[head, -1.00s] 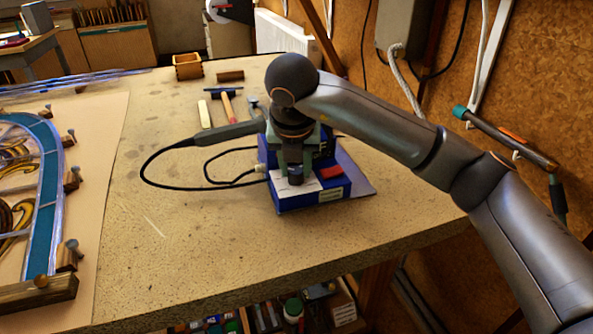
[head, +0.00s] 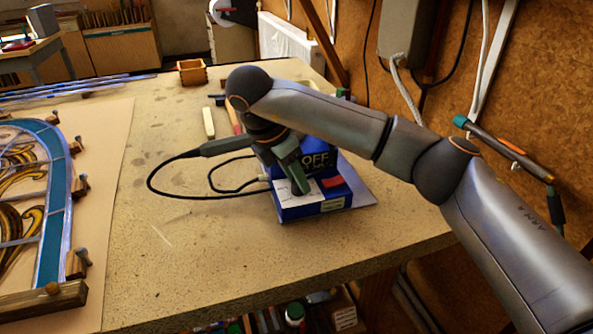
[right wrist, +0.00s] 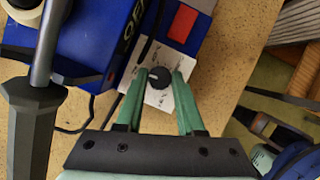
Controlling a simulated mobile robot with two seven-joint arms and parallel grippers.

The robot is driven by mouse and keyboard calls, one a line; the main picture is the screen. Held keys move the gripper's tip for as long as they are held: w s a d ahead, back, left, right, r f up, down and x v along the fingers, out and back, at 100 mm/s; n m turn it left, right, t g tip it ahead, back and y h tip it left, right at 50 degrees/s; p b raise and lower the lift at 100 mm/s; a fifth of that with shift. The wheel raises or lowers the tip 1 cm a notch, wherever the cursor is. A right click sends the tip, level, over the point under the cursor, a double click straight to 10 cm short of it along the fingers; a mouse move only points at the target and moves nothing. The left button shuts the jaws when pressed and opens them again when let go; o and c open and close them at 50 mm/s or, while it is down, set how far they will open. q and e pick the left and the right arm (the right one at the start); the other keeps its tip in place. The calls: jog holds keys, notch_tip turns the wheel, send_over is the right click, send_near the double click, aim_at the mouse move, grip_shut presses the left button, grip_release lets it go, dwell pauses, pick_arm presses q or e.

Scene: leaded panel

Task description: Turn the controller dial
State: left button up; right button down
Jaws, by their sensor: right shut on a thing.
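The blue controller box (head: 300,209) stands on the bench with a white front panel, and its display (head: 317,159) reads OFF. The black dial (right wrist: 158,77) with a light pointer mark sits on the white panel in the right wrist view. My right gripper (head: 303,188) reaches down over the panel, tilted. Its green fingers (right wrist: 162,76) are shut on the dial, one on each side. In the head view the fingers hide the dial. A red switch (head: 333,181) is beside the panel, also visible in the right wrist view (right wrist: 182,23). My left gripper is out of view.
A soldering iron (head: 224,145) with a black cable loop (head: 150,180) is left of the controller; its dark handle (right wrist: 32,115) is close to my gripper in the wrist view. The leaded panel (head: 60,190) lies at the left. The bench's front middle is clear.

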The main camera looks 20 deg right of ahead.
jog(key=shift+m, duration=0.6)
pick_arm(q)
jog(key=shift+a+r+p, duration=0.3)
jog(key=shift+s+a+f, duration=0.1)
pick_arm(e)
jog(key=shift+g, duration=0.3)
jog(key=c, duration=0.5)
grip_release()
pick_arm(q)
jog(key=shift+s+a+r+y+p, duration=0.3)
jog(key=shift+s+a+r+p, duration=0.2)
jog(key=shift+p, duration=0.6)
pick_arm(e)
jog(key=v, duration=1.2)
jog(key=shift+a+r, duration=0.15)
jog(key=shift+r, duration=0.1)
